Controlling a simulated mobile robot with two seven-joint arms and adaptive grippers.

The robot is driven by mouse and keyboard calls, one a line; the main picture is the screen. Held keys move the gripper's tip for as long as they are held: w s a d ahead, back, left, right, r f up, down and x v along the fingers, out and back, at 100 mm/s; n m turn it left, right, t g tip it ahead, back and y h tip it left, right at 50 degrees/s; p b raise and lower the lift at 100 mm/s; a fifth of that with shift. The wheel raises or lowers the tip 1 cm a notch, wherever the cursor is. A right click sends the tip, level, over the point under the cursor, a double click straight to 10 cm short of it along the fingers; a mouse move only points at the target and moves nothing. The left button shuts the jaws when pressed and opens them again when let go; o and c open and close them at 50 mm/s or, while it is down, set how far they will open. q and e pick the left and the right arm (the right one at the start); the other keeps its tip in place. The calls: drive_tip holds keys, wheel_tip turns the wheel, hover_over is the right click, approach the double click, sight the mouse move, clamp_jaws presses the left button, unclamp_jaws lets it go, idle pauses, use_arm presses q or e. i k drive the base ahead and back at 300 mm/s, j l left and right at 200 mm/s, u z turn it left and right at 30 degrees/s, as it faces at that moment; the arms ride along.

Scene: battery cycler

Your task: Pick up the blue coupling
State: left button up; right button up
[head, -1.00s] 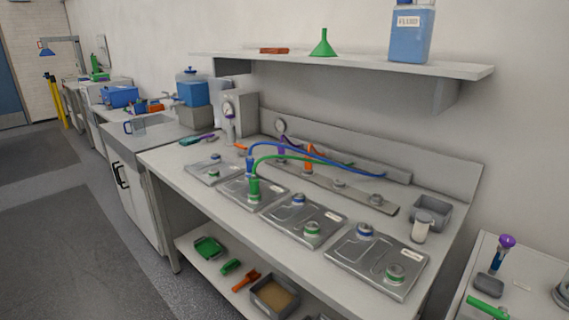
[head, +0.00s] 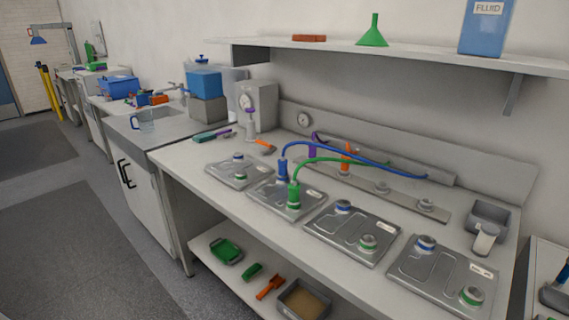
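The blue coupling (head: 283,167) stands upright on the second metal plate (head: 263,200) from the left on the bench. A blue hose (head: 345,153) arches from its top to the right, towards the rail at the back. The green coupling (head: 294,194) stands close beside it, nearer the front of the same plate, with a green hose (head: 325,162) on top. The lower end of the blue coupling is partly hidden behind the green one and is small. Neither of my grippers shows in the head view.
Other metal plates with blue and green ringed ports lie left and right, one at the front right (head: 440,275). A purple fitting (head: 313,146) and an orange fitting (head: 346,158) stand behind on the rail (head: 400,196). A shelf (head: 420,52) overhangs the bench. Grey floor is free at left.

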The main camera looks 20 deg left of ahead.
sight(283, 162)
drive_tip(key=i+j+z, duration=0.1)
drive_tip(key=j, duration=0.55)
drive_tip(key=i+j+z, duration=0.1)
drive_tip(key=j, duration=0.55)
drive_tip(key=i+j, duration=0.1)
drive_tip(key=j, duration=0.6)
drive_tip(key=z, duration=0.05)
